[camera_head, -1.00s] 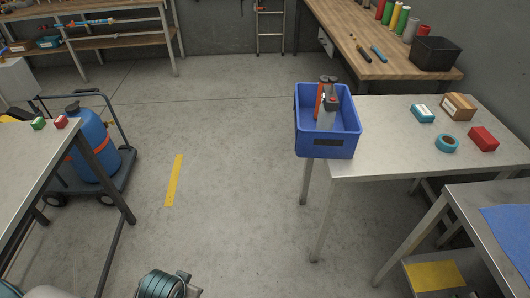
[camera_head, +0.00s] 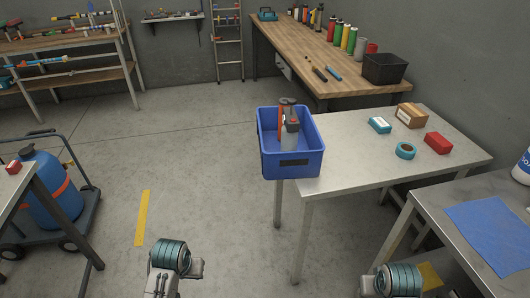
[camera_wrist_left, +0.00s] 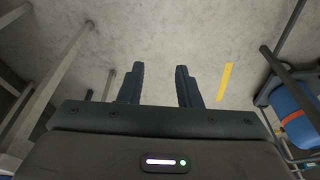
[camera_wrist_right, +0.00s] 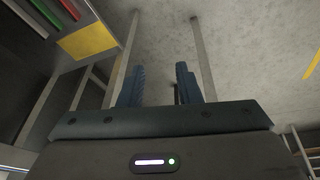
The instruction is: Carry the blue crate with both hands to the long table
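The blue crate (camera_head: 291,165) sits upright on the left end of a grey-topped table (camera_head: 360,165), its left side reaching past the table edge. It holds a grey bottle-like item (camera_head: 290,132) and an orange-red one. A long wood-topped table (camera_head: 300,58) stands behind, along the right wall. My left gripper (camera_wrist_left: 160,85) is open and empty, over the floor. My right gripper (camera_wrist_right: 158,85) is open and empty too. In the head view both arms show at the bottom edge, well short of the crate; neither gripper touches it.
On the grey table lie a teal box (camera_head: 380,125), a tape roll (camera_head: 405,150), a red box (camera_head: 438,143) and a cardboard box (camera_head: 411,115). The long table bears a black bin (camera_head: 385,69), tools and several bottles. A cart with a blue tank (camera_head: 45,188) stands left. Middle floor is clear.

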